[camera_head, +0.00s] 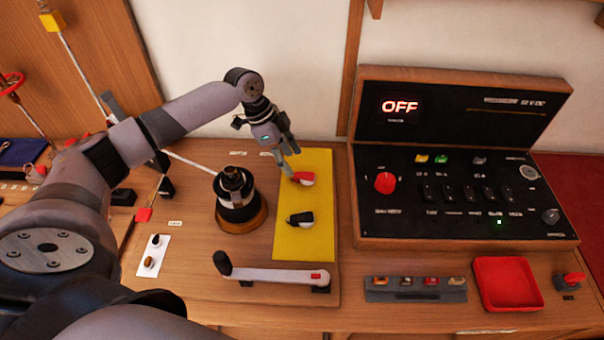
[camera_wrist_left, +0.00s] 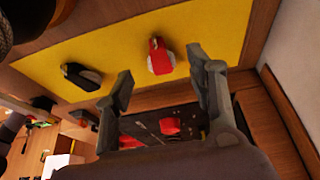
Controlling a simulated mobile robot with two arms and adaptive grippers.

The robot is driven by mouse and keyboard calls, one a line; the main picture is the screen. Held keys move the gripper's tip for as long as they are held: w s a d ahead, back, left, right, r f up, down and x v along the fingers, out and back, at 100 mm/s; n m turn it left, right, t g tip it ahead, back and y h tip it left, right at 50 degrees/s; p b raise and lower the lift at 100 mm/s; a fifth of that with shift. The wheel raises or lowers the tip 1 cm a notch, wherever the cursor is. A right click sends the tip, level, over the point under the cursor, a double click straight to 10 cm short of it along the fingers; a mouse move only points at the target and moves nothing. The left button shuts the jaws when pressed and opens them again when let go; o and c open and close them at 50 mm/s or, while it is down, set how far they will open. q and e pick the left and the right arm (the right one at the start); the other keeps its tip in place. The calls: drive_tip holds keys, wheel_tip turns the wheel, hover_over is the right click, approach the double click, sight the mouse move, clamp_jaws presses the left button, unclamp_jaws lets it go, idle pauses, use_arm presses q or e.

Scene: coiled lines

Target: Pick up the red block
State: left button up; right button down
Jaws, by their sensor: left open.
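The red block (camera_head: 306,179) is a small red piece with a white part, lying on the yellow mat (camera_head: 318,240). In the left wrist view the red block (camera_wrist_left: 157,62) shows beyond and between my open fingers. My left gripper (camera_head: 288,162) reaches in from the left, just above and beside the red block. In its own wrist view the left gripper (camera_wrist_left: 158,66) is open, with nothing between its fingers. My right gripper is not in view.
A black-and-white piece (camera_head: 300,219) lies nearer on the mat. A dark winch drum (camera_head: 240,201) stands left of the mat, and a crank handle (camera_head: 268,274) lies in front. A black control panel (camera_head: 455,190) and a red tray (camera_head: 506,284) are to the right.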

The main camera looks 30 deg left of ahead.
sight(302, 175)
use_arm(q)
drive_tip(key=shift+d+f, duration=0.1)
drive_tip(key=shift+f, duration=0.15)
drive_tip(key=shift+d+f, duration=0.1)
drive_tip(key=shift+d, duration=0.05)
drive_tip(key=p+x, duration=0.1)
drive_tip(key=x, duration=0.1)
drive_tip(key=p+x, duration=0.1)
drive_tip(key=x, duration=0.1)
drive_tip(key=shift+w+d+f, duration=0.1)
drive_tip(key=shift+w+d, duration=0.05)
drive_tip(key=shift+d, duration=0.25)
drive_tip(key=shift+f, duration=0.2)
drive_tip(key=shift+c, duration=0.3)
drive_tip(key=c, duration=1.1)
